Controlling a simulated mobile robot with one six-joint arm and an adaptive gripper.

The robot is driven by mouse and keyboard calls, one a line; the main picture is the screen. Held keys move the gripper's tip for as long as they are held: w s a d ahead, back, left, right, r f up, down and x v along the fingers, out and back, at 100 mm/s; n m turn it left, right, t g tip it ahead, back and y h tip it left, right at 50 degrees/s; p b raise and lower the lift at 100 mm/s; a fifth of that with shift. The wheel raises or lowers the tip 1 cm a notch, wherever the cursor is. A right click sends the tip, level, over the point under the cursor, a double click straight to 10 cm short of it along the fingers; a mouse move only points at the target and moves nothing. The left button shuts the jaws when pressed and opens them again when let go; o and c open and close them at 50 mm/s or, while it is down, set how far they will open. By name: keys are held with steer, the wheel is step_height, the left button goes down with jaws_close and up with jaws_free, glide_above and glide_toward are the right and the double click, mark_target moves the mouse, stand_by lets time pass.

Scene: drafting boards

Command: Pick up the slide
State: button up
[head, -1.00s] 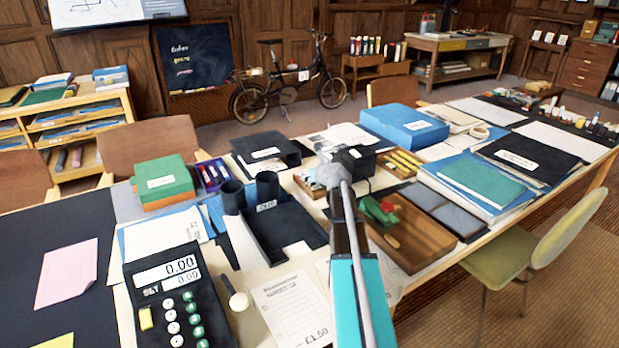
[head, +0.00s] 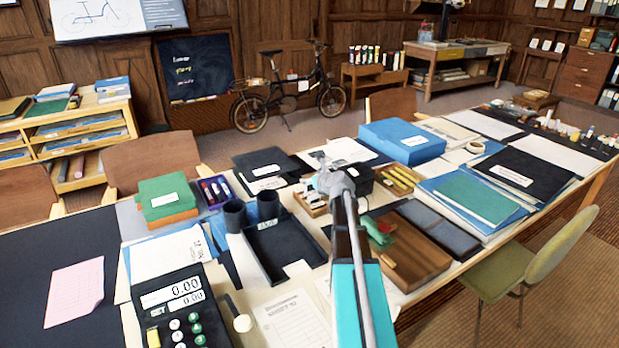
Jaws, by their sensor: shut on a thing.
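My gripper (head: 335,181) is at the far end of my arm, above the middle of the table, in front of a small dark box (head: 361,177). It is seen from behind and is small. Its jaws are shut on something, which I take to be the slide. My arm and gripper body mostly hide it, so its shape and tilt cannot be told. No other slide can be made out on the table.
Around my gripper are a black tray (head: 284,247), dark cups (head: 236,214), a wooden box (head: 415,258), a green item (head: 377,234) and a blue box (head: 403,141). A calculator (head: 183,311) is front left. A green chair (head: 545,250) stands at right.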

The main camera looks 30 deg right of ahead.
steer(key=w+a+r+p+v, duration=0.1)
steer(key=p+v, duration=0.5)
steer(key=v, duration=0.7)
steer(key=shift+s+a+r, duration=0.2)
steer(key=shift+a+r, duration=0.35)
